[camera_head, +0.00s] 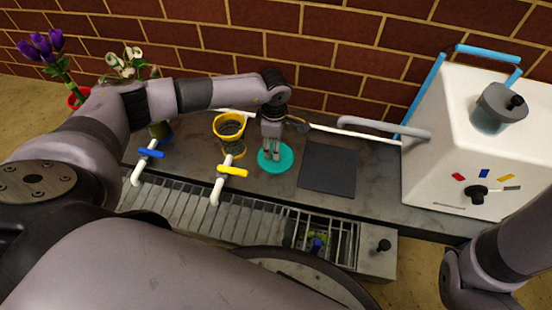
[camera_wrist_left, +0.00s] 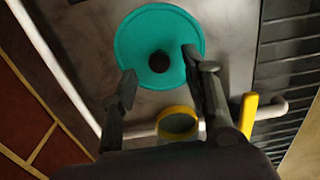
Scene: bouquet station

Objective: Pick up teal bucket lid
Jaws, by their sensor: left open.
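The teal bucket lid (camera_head: 276,158) is a round disc lying on the grey counter. In the left wrist view the teal lid (camera_wrist_left: 135,30) shows a dark round knob at its middle. My left gripper (camera_head: 272,152) points down over the lid and hides part of it. The knob lies between and beyond the fingertips. I cannot tell whether a finger touches the lid. My right gripper is not in view; only part of my right arm shows.
A yellow-rimmed bucket (camera_head: 229,133) stands left of the lid. A yellow-handled tap (camera_head: 232,171) and a blue-handled tap (camera_head: 150,153) are in front. A dark square mat (camera_head: 328,171) lies right of the lid. A white machine (camera_head: 470,140) stands further right.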

